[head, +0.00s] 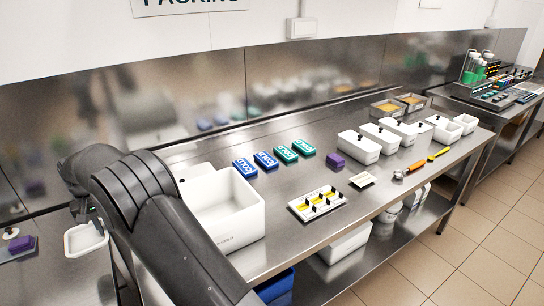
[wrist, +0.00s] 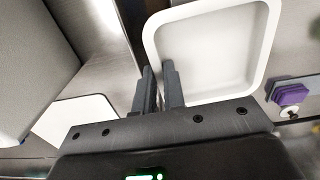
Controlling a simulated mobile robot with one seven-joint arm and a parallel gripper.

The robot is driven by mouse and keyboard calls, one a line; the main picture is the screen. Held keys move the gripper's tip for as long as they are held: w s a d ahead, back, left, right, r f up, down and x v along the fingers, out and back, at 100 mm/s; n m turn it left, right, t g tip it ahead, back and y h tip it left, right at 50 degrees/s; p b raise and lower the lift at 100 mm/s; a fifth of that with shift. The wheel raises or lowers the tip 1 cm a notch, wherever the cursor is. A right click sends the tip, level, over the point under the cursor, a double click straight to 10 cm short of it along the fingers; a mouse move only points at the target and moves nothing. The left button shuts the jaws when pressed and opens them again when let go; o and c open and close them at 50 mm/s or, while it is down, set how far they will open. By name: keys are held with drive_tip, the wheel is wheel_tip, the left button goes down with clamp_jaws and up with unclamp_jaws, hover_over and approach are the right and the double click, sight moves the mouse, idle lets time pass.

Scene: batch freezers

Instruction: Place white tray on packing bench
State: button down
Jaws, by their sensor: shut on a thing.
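The white tray (head: 86,240), a shallow square one with rounded corners, hangs in my gripper (head: 84,218) at the left of the head view. In the wrist view the tray (wrist: 212,50) fills the upper middle, and my gripper's two dark fingers (wrist: 160,88) are shut on its near left rim. The tray looks empty and is held left of the packing bench (head: 275,225), a long steel bench under the wall sign. My arm hides part of the bench's left end.
A large white bin (head: 240,213) stands at the bench's left end. Blue and teal cold packs (head: 265,160), a purple block (head: 335,160), a yellow-and-white board (head: 318,203) and several white containers (head: 358,147) occupy the bench. Bare steel shows along its front. Another purple item (head: 22,243) lies far left.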

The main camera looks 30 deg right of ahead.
wheel_tip(320, 180, up, 11)
drive_tip(key=w+d+m, duration=0.1)
drive_tip(key=d+m, duration=0.6)
drive_tip(key=d, duration=2.1)
drive_tip(key=s+d+m, duration=0.4)
drive_tip(key=s+d, duration=0.2)
drive_tip(key=d, duration=0.6)
drive_tip(key=s+d+m, duration=0.4)
drive_tip(key=s+d, duration=0.3)
drive_tip(key=d, duration=0.5)
drive_tip(key=s+d+m, duration=0.4)
drive_tip(key=s+d, duration=0.2)
drive_tip(key=d, duration=0.5)
hover_over(280, 197)
wheel_tip(280, 197, down, 12)
drive_tip(key=shift+d, duration=0.15)
drive_tip(key=shift+w+f, duration=0.1)
drive_tip(key=shift+f, duration=2)
